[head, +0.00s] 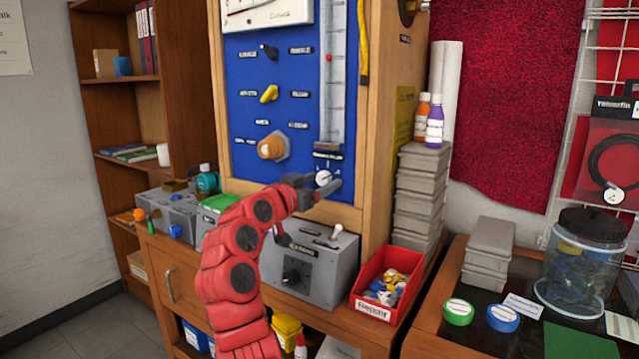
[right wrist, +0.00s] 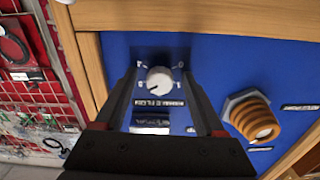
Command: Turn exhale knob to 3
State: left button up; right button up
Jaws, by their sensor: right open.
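A small round white knob (head: 323,177) sits low on the right of the blue panel (head: 297,100). In the right wrist view the same white knob (right wrist: 159,79) has a dark pointer mark and small dial marks around it. My right gripper (head: 326,184) is open at the panel, one finger on each side of the knob. In the right wrist view the fingers (right wrist: 160,85) flank the knob with visible gaps, apart from it. The label beside the knob is too blurred to read surely. My left gripper is not in view.
An orange ribbed fitting (head: 271,147) and a yellow lever (head: 269,94) stick out of the panel to the left. A vertical gauge tube (head: 332,75) rises above the knob. A grey box (head: 310,262) stands below. A red parts bin (head: 388,287) and stacked grey boxes (head: 421,190) stand to the right.

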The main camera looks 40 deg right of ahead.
jog(key=p+v, duration=0.1)
jog(key=v, duration=1.6)
jog(key=shift+a, duration=0.2)
